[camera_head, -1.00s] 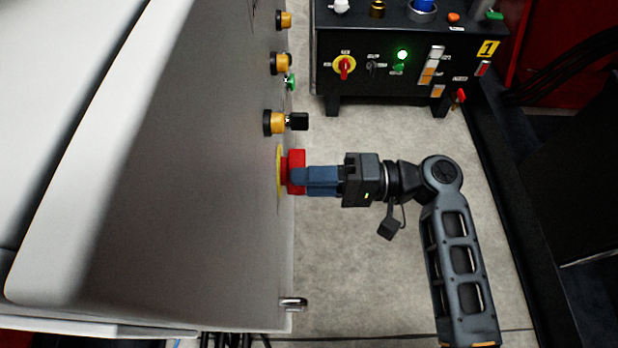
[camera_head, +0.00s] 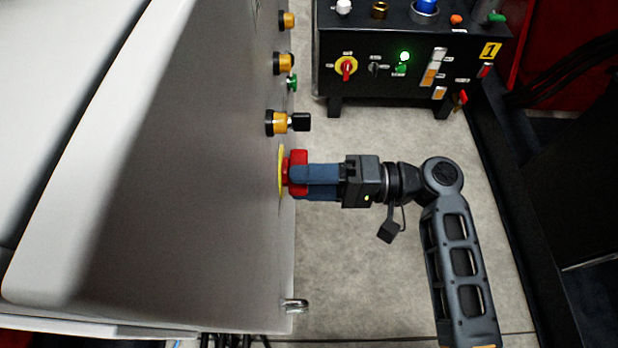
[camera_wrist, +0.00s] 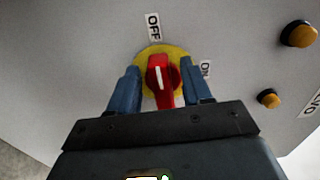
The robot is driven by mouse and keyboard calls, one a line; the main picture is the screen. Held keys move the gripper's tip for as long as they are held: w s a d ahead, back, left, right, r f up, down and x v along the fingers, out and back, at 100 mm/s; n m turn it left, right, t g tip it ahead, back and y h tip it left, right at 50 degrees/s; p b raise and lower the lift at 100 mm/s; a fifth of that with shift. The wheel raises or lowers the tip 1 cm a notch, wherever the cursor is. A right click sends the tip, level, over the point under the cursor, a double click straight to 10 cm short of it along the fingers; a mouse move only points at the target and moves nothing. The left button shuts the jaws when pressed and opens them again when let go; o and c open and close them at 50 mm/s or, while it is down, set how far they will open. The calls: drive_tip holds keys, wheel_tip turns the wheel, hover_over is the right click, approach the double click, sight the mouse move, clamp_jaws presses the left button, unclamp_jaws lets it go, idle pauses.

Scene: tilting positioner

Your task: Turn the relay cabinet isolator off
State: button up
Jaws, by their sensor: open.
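The isolator is a red rotary handle (camera_wrist: 160,80) on a round yellow plate (camera_wrist: 178,55), set in the grey cabinet face. In the head view the handle (camera_head: 299,158) stands out from the cabinet side. In the wrist view its white mark points up toward the OFF label (camera_wrist: 153,26); the ON label (camera_wrist: 205,69) is to the right. My gripper (camera_wrist: 163,76) is open, with one blue finger on each side of the handle. In the head view my gripper (camera_head: 298,180) overlaps the lower part of the handle. Whether the fingers touch it, I cannot tell.
Yellow-and-black knobs (camera_head: 277,123) and a green button (camera_head: 292,83) line the cabinet (camera_head: 190,200) above the isolator. A metal latch (camera_head: 294,305) sticks out below. A black control box (camera_head: 400,85) stands at the back.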

drive_tip(key=d+p, duration=0.1)
drive_tip(key=d, duration=0.6)
drive_tip(key=shift+d, duration=0.4)
drive_tip(key=shift+s, duration=0.15)
